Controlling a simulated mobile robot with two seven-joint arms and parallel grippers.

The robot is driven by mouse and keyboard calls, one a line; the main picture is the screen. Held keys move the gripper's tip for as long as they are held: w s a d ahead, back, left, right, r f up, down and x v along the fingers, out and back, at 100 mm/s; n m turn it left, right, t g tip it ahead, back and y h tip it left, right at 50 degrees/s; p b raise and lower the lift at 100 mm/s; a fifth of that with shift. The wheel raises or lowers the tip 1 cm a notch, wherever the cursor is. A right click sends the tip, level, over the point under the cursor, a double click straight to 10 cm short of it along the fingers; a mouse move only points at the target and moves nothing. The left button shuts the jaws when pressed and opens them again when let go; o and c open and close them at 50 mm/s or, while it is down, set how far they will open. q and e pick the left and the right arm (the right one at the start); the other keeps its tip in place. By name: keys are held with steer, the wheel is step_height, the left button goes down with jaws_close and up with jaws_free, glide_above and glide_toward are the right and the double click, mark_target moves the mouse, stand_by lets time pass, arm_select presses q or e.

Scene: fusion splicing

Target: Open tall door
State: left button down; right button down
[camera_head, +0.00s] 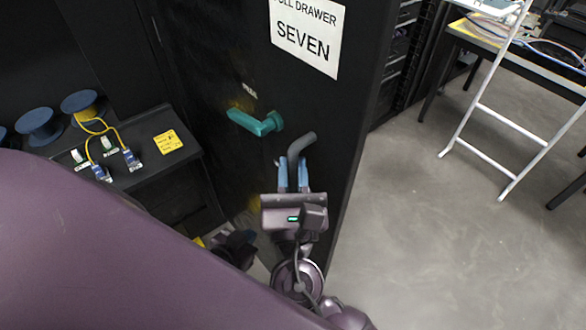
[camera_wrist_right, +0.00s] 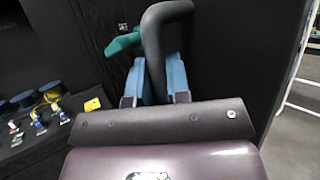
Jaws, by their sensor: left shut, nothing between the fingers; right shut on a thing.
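The tall black door (camera_head: 225,65) stands upright in the head view, with a white sign (camera_head: 306,33) reading "SEVEN". A teal lever (camera_head: 257,123) sticks out from its face. Below and right of the lever is a dark grey curved handle (camera_head: 300,145). My right gripper (camera_head: 293,178) has its blue fingers shut on this handle, one on each side. The right wrist view shows the same handle (camera_wrist_right: 154,45) between the blue fingers (camera_wrist_right: 158,80), with the teal lever (camera_wrist_right: 122,43) just to the left.
Left of the door is a black shelf (camera_head: 150,178) with blue spools (camera_head: 40,125), yellow cable, small connectors and a yellow note (camera_head: 168,142). Right of the door the grey floor (camera_head: 410,220) is clear up to a white folding frame (camera_head: 510,120) and a table.

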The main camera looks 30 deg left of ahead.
steer(key=shift+r, duration=0.1)
stand_by(0.3)
steer(key=c, duration=1.1)
jaws_free()
arm_select(q)
steer(key=shift+s, duration=0.1)
